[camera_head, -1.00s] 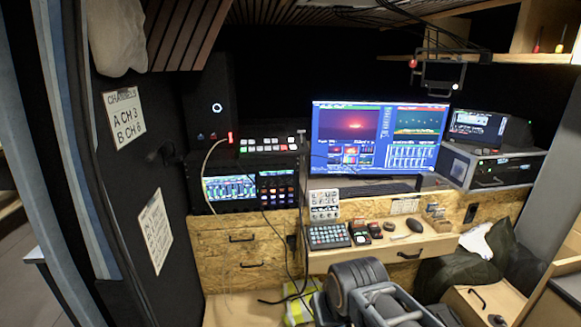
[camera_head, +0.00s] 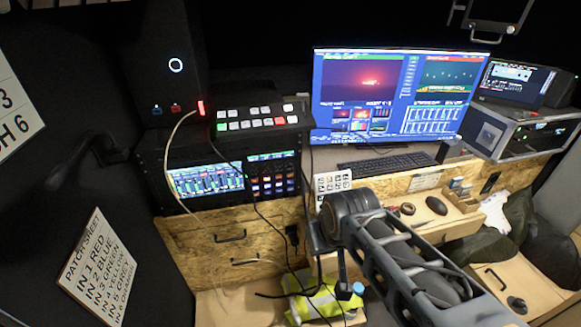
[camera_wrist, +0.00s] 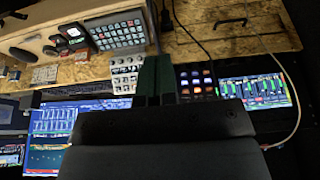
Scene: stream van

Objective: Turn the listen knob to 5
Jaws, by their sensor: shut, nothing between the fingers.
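A small pale panel with several knobs and labels (camera_head: 333,182) stands below the monitor, partly covered by my arm in the head view. It also shows in the wrist view (camera_wrist: 126,73), just left of my gripper's fingers. Its lettering is too small to read, so I cannot tell which knob is the listen knob or where it points. My gripper (camera_wrist: 156,62) is shut and empty, its dark fingers side by side in the wrist view. They overlap the panel's edge in the picture; I see no clear contact. In the head view my arm hides the fingertips.
A rack with a lit screen and buttons (camera_head: 207,183) stands left, under a switcher (camera_head: 257,119). A monitor (camera_head: 390,95) and keyboard (camera_head: 385,162) are behind. The wrist view shows a keypad (camera_wrist: 115,31) on the desk. Loose cables hang before the rack.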

